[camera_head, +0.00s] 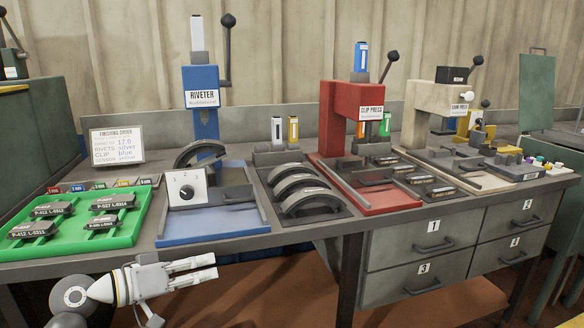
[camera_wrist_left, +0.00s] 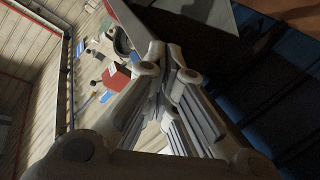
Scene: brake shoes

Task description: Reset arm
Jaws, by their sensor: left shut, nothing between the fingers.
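My left gripper (camera_head: 205,269) is in the lower left of the head view, in front of and below the front edge of the workbench (camera_head: 300,247). Its fingers point to the right and are closed together with nothing between them. In the left wrist view the fingers (camera_wrist_left: 172,70) meet near the middle of the picture, with the bench and its machines small and tilted beyond them. My right gripper is not in either view.
The bench carries a green tray (camera_head: 82,240) of brake pads, a blue riveter (camera_head: 203,100), curved brake shoes (camera_head: 303,186), a red clip press (camera_head: 335,120) and a cream stamp press (camera_head: 428,98). Grey drawers (camera_head: 433,243) hang below at the right.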

